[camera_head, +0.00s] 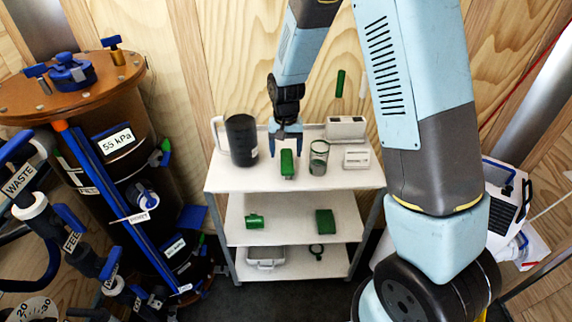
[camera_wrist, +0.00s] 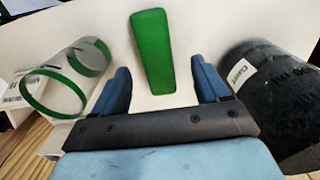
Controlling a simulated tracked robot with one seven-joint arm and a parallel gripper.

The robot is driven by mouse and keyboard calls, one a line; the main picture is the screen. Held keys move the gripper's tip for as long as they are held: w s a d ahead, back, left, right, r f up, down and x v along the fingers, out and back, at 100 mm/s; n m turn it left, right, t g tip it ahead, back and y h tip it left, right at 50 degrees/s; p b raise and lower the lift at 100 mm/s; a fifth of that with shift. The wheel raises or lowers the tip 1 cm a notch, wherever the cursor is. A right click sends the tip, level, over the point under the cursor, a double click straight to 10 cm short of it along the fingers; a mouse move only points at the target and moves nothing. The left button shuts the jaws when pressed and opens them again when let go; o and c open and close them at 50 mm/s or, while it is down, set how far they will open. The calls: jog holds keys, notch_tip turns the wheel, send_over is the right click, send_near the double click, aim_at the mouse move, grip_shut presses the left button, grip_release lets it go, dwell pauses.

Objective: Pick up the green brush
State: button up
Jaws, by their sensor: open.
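A green elongated block with rounded corners (camera_head: 287,163), which looks like the green brush, lies on the top shelf of the white cart (camera_head: 232,181). It also shows in the wrist view (camera_wrist: 152,48), narrowing toward the gripper; no bristles are visible. My gripper (camera_head: 286,130) is open and empty, just behind and above the green block in the head view. In the wrist view, the gripper's blue fingers (camera_wrist: 159,78) stand apart, one to each side of the block's line. The block seems to lie just beyond the fingertips; whether they touch it is unclear.
A dark mug (camera_head: 241,140) stands left of the block, and a clear green-rimmed glass (camera_head: 318,158) close on its right. White boxes (camera_head: 346,128) stand at the back right. Lower shelves hold a green cylinder (camera_head: 255,221) and green pad (camera_head: 326,222). A green-handled item (camera_head: 340,83) is by the wall.

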aim_at(287, 159)
jog(key=f, duration=0.5)
jog(key=shift+d, duration=0.2)
jog(key=shift+w, duration=0.1)
jog(key=c, duration=1.2)
jog(key=shift+r, duration=0.55)
notch_tip(287, 159, up, 3)
jog(key=shift+f, duration=0.2)
jog(key=s+r, duration=0.2)
jog(key=s+d+r, duration=0.1)
jog(key=s+r, duration=0.1)
jog(key=r, duration=0.1)
jog(key=shift+s+d+r, duration=0.1)
jog(key=shift+s+d, duration=0.1)
jog(key=shift+s, duration=0.05)
jog(key=s+d+r, duration=0.1)
jog(key=s, duration=0.2)
jog(key=s+r, duration=0.1)
jog(key=s, duration=0.2)
jog(key=s+d+r, duration=0.1)
jog(key=s+r, duration=0.1)
jog(key=s, duration=0.1)
jog(key=shift+d+r, duration=0.1)
jog(key=shift+d, duration=0.25)
